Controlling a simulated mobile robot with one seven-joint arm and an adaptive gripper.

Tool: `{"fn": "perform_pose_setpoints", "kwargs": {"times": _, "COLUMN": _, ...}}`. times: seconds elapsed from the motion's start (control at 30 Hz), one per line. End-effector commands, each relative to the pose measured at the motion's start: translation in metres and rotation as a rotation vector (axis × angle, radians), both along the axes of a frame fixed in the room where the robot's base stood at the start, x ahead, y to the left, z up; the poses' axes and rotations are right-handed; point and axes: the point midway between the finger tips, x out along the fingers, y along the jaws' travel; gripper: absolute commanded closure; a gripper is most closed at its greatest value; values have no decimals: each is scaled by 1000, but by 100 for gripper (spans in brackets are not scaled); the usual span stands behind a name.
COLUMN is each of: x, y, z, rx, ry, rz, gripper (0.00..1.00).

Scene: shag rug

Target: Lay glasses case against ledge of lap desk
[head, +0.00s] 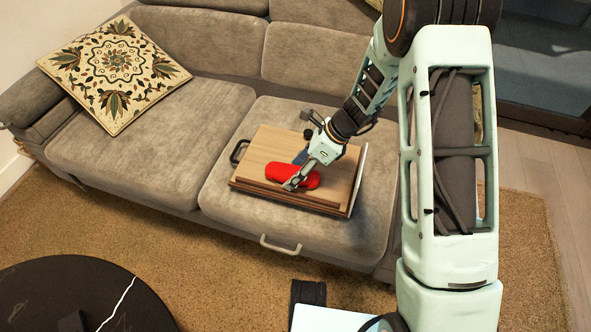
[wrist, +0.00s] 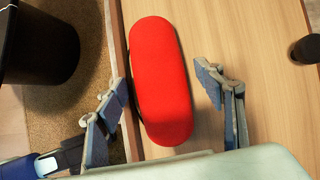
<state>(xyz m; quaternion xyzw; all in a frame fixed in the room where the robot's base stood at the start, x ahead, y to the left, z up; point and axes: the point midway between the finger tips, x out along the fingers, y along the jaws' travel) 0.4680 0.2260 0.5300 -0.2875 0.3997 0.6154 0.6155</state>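The red glasses case (head: 283,172) lies on the wooden lap desk (head: 262,150), near its front edge. It also shows in the wrist view (wrist: 160,75), lying lengthwise along the narrow ledge (wrist: 117,45) at the desk's edge. It sits close beside this ledge; I cannot tell whether they touch along the full length. My gripper (wrist: 160,90) is open and low over the desk, with one finger on each side of the case. The right finger has a clear gap to the case. The left finger is at the ledge side, close to the case. The gripper partly covers the case in the head view.
The lap desk rests on the grey sofa's right seat (head: 365,200). A small dark round object (wrist: 306,49) is on the desk's far side. A patterned cushion (head: 112,70) lies at the left. A round black table (head: 75,295) stands on the brown rug (head: 215,250).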

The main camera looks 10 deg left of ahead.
Motion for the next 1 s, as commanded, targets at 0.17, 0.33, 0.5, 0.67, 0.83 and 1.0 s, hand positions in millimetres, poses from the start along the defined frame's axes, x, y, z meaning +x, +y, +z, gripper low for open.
{"fn": "perform_pose_setpoints", "kwargs": {"times": 0.17, "x": 0, "y": 0, "z": 1, "rx": 0, "ry": 0, "rz": 0, "gripper": 38}}
{"fn": "perform_pose_setpoints", "kwargs": {"times": 0.33, "x": 2, "y": -7, "z": 17, "rx": 0, "ry": -1, "rz": -2, "gripper": 38}}
{"fn": "perform_pose_setpoints", "kwargs": {"times": 0.5, "x": 5, "y": -26, "z": 49, "rx": 0, "ry": -2, "rz": -2, "gripper": 38}}
{"fn": "perform_pose_setpoints", "kwargs": {"times": 0.67, "x": 7, "y": -44, "z": 77, "rx": 1, "ry": -3, "rz": -2, "gripper": 38}}
{"fn": "perform_pose_setpoints", "kwargs": {"times": 0.83, "x": 9, "y": -57, "z": 97, "rx": 0, "ry": -1, "rz": -2, "gripper": 38}}
{"fn": "perform_pose_setpoints", "kwargs": {"times": 1.0, "x": 9, "y": -63, "z": 104, "rx": 0, "ry": 0, "rz": 0, "gripper": 38}}
